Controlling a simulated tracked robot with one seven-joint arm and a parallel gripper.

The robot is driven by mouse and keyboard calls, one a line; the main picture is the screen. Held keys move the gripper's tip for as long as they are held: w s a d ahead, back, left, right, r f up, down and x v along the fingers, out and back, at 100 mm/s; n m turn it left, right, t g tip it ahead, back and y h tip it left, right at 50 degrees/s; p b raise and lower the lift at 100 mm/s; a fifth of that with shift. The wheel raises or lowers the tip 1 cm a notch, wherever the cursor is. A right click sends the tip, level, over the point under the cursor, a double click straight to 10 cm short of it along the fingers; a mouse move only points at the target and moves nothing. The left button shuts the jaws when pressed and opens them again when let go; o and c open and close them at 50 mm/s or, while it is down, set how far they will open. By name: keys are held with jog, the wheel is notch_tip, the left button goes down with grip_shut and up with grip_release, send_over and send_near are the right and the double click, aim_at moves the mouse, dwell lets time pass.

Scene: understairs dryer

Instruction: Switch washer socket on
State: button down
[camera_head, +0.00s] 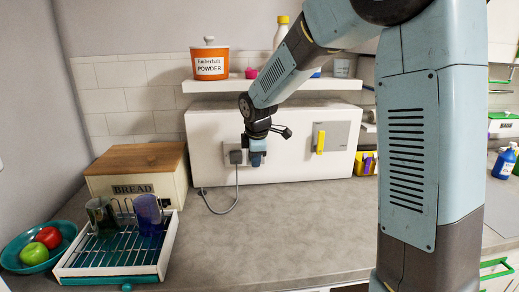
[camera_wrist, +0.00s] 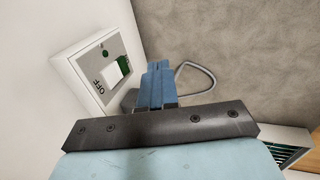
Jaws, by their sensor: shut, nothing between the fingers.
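The washer socket (camera_head: 229,147) is a pale plate on the white boxed-in wall, with a dark grey plug (camera_head: 236,157) in it and a cable hanging down. In the wrist view the socket plate (camera_wrist: 75,66) shows a white rocker switch (camera_wrist: 116,71), with "OFF" printed on the near side and a green patch by its far side. My gripper (camera_head: 257,160) is in front of the right part of the socket, hiding the switch in the head view. Its blue fingers (camera_wrist: 159,68) are shut and empty, just right of the switch. I cannot tell whether they touch the plate.
A grey panel with a yellow handle (camera_head: 320,141) is on the wall to the right. A bread box (camera_head: 140,175), a dish rack (camera_head: 115,262) with two cups and a fruit bowl (camera_head: 30,258) stand left. A shelf (camera_head: 265,85) is above. The middle worktop (camera_head: 290,225) is clear.

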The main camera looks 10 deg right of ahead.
jog(key=shift+w+f, duration=0.25)
jog(key=shift+w, duration=0.8)
jog(key=shift+w+f, duration=0.2)
jog(key=shift+w, duration=0.8)
